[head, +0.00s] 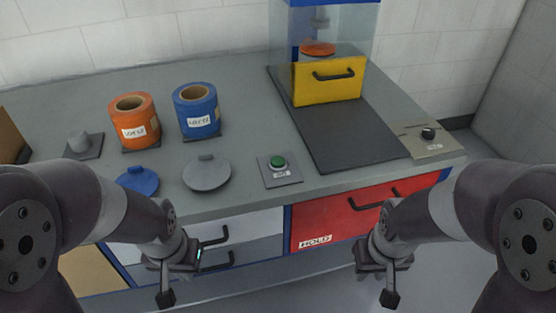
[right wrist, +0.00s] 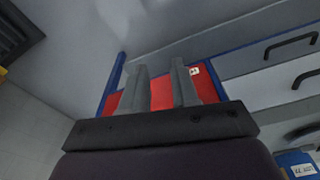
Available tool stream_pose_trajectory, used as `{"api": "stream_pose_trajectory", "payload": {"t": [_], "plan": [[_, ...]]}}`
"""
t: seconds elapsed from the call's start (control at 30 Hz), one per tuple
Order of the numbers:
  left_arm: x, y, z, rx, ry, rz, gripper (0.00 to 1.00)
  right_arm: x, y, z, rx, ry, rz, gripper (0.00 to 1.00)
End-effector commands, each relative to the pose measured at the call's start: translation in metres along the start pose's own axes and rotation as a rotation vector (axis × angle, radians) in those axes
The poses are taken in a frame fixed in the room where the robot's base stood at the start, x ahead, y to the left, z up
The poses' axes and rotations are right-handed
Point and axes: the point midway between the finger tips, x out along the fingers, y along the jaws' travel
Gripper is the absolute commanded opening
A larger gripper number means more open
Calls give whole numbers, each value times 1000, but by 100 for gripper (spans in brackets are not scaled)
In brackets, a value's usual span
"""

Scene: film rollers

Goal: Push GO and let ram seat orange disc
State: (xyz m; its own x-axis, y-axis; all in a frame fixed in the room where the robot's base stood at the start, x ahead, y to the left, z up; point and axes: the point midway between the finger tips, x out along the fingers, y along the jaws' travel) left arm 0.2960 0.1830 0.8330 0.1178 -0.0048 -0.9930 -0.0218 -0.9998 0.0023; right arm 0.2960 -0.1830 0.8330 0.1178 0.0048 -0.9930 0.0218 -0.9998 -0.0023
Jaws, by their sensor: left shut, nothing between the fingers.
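The green button (head: 278,160) sits on a grey labelled plate near the counter's front edge. The orange disc (head: 318,49) lies inside the clear-walled press (head: 340,28) at the back, above the yellow front door (head: 329,80). The door hides what is below the disc. The ram (head: 318,18) shows faintly above the disc, with a gap between them. My left gripper (head: 170,278) is shut and empty, in front of the counter, left of and below the button. My right gripper (head: 384,279) is open and empty in front of the red drawer; its spread fingers show in the right wrist view (right wrist: 158,82).
An orange roll (head: 134,121) and a blue roll (head: 196,111) stand at the left. A blue lid (head: 137,180) and a grey lid (head: 206,173) lie in front. The red drawer (head: 340,217) is closed.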

Motion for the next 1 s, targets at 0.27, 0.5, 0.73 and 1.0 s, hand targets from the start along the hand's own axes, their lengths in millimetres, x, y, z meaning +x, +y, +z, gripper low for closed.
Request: {"api": "stream_pose_trajectory", "payload": {"t": [0.27,0.5,0.73,1.0], "plan": [[0,0,0,0,0,0,0,0,0,0,0,0,0,0],[0,0,0,0,0,0,0,0,0,0,0,0,0,0],[0,0,0,0,0,0,0,0,0,0,0,0,0,0],[0,0,0,0,0,0,0,0,0,0,0,0,0,0]]}}
